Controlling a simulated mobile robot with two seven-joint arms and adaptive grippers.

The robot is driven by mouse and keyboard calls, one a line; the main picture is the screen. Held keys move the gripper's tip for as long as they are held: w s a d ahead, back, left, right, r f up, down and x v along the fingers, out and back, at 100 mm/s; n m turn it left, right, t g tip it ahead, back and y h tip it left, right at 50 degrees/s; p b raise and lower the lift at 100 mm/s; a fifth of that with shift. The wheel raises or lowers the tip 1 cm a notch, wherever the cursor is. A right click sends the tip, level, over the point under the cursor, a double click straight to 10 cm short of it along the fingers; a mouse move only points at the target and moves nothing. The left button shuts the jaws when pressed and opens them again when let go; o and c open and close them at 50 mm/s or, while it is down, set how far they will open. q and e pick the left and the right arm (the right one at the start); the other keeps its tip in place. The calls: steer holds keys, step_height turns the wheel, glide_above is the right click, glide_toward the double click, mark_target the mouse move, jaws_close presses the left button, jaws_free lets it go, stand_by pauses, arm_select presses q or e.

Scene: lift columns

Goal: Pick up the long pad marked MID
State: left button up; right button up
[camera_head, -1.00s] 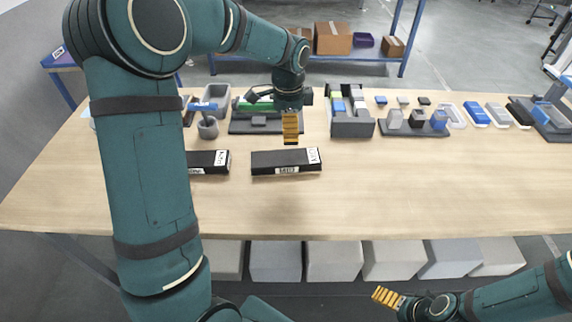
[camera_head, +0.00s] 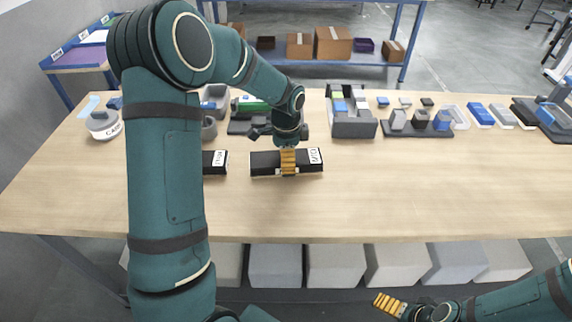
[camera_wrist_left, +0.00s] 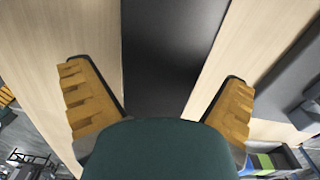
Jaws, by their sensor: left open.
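A long black pad (camera_head: 262,162) lies on the wooden table, with white labels on its top end and front. My left gripper is open over the middle of this pad. In the left wrist view the dark pad (camera_wrist_left: 165,60) runs between the two yellow fingers of the left gripper (camera_wrist_left: 160,100), with bare table on each side. I cannot tell whether the fingers touch it. My right gripper (camera_head: 388,303) is low, in front of the table edge, and I cannot tell its opening.
Another black pad (camera_head: 215,162) lies to the left, partly behind my arm. Grey holders (camera_head: 353,125), small blocks (camera_head: 420,117) and trays stand along the back of the table (camera_head: 420,190). The front of the table is clear.

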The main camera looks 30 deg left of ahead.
arm_select(q)
step_height(320, 180, down, 3)
steer(key=shift+r, duration=0.2)
steer(key=c, duration=1.1)
steer(key=shift+r, duration=0.1)
steer(key=shift+c, duration=0.4)
